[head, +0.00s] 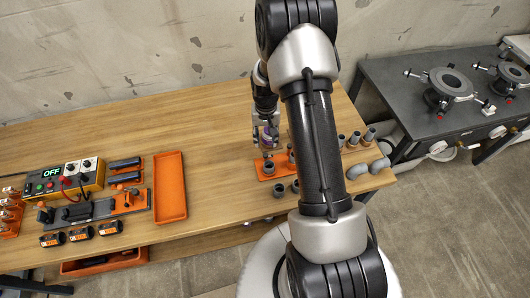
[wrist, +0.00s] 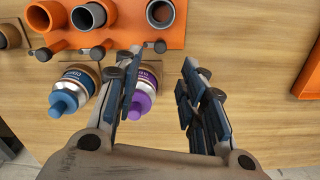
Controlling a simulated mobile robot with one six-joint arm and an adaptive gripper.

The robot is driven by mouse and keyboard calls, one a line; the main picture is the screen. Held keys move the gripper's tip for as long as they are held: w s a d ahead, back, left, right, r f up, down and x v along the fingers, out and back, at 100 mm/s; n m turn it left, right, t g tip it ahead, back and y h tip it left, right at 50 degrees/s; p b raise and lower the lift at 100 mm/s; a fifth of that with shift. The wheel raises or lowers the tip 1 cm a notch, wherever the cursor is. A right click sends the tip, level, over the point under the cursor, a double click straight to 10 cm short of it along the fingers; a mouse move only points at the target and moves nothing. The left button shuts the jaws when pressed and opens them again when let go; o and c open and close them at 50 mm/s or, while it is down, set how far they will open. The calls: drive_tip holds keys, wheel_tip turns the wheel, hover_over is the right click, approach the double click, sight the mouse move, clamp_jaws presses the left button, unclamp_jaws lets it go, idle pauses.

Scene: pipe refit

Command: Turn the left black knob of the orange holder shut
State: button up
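The orange holder (wrist: 120,40) with grey pipe pieces standing in it fills the top left of the wrist view; it also shows in the head view (head: 281,168). Small black knobs sit along its near edge, one toward the right (wrist: 160,46) and one toward the left (wrist: 42,54). The right one is on the orange tray's side, which is the head view's left. My gripper (wrist: 160,85) is open, its fingers apart and pointing toward the holder. It also shows in the head view (head: 266,148). Its left finger partly covers a purple-capped bottle; nothing is clearly gripped.
A purple-capped bottle (wrist: 143,97) and a blue-capped bottle (wrist: 72,92) are beside the holder. An orange tray (head: 171,187) lies left in the head view. Grey pipe fittings (head: 357,171) stand to the right. Bare wood lies between holder and tray.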

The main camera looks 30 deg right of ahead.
sight(266, 155)
wheel_tip(266, 155, down, 10)
drive_tip(key=shift+r+b, duration=0.2)
drive_tip(key=shift+b, duration=0.5)
drive_tip(key=shift+c, duration=0.3)
clamp_jaws()
